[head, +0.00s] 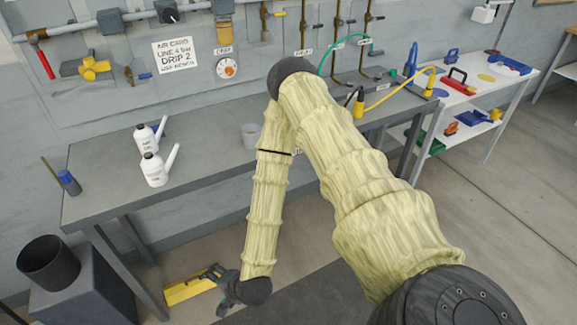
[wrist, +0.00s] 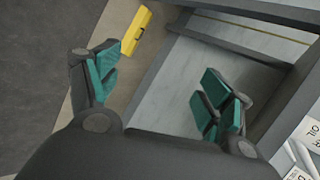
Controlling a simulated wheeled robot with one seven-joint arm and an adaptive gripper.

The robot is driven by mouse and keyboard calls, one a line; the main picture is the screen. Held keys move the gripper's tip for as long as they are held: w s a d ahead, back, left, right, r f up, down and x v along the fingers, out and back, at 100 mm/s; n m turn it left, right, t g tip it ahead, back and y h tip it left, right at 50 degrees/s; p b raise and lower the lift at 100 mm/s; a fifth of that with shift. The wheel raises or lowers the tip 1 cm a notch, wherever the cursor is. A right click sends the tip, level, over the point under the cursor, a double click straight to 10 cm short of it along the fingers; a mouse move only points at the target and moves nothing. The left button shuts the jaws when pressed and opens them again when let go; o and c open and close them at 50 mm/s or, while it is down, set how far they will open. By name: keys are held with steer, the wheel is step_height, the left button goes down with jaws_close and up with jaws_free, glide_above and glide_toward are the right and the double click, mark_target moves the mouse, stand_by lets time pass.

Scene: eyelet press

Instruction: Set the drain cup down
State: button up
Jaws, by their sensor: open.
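The cup does not show in the wrist view.
A yellow object (head: 185,289) lies low by my gripper. A black bin (head: 47,262) sits on a grey block at left. White shelving (head: 480,100) stands at right.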

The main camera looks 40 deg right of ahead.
steer(key=s+d+f+n+g+h, duration=0.1)
steer(key=s+d+n+g, duration=0.3)
steer(key=s+n, duration=0.4)
steer(key=s+d+f+n+g+h, duration=0.1)
steer(key=s+d+f+n+g, duration=0.2)
steer(key=s+n, duration=0.4)
steer(key=s+g, duration=0.1)
steer(key=s, duration=0.6)
steer(key=shift+s+d+n, duration=0.3)
steer(key=shift+d+n, duration=0.1)
